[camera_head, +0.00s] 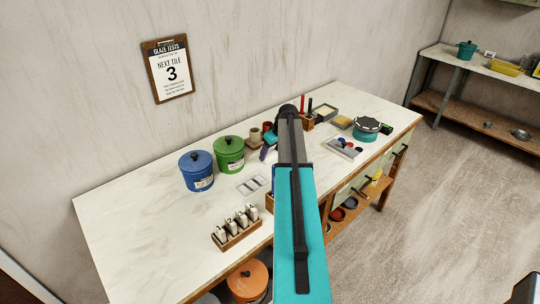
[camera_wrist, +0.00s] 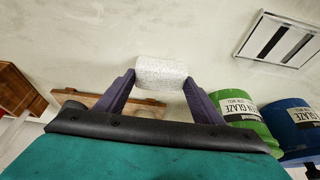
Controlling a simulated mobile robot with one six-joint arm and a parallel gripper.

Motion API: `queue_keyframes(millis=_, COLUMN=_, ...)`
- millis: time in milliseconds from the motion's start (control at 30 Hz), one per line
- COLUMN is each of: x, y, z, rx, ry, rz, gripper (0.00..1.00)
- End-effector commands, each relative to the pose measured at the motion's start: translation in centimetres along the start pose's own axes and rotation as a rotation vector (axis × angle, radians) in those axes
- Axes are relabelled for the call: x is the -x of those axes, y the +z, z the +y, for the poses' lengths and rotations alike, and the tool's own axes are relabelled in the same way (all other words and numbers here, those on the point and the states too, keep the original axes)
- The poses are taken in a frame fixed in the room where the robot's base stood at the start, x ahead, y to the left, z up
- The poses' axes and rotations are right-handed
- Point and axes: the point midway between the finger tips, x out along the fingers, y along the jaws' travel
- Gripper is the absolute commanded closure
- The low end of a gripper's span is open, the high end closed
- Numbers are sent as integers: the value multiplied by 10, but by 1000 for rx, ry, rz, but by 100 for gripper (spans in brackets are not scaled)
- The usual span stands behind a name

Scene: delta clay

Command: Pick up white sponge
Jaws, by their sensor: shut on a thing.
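The white sponge (camera_wrist: 161,73) is a pale, speckled block with rounded edges in the upper middle of the wrist view. My gripper (camera_wrist: 160,84) has its two purple fingers on either side of it, shut on it. The sponge shows beyond the fingertips, with the pale worktop behind it. Whether it touches the worktop I cannot tell. In the head view my turquoise and grey arm reaches over the bench, and I cannot make out the sponge there.
A blue pot (camera_head: 196,170) and a green pot (camera_head: 229,154) stand left of my arm on the marble-topped bench (camera_head: 130,215). A wooden rack of small bottles (camera_head: 236,229) is near the front edge. Right of my arm are a grey tray (camera_head: 342,147) and a teal pot (camera_head: 366,129).

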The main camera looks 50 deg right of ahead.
Motion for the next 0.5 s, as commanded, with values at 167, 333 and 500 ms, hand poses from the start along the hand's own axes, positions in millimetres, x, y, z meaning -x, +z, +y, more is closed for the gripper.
queue_keyframes(millis=167, x=2, y=-1, z=0, rx=0, ry=0, rz=0, gripper=60)
queue_keyframes(millis=333, x=8, y=-4, z=0, rx=0, ry=1, rz=2, gripper=60)
queue_keyframes(millis=500, x=19, y=-8, z=0, rx=0, ry=1, rz=2, gripper=60)
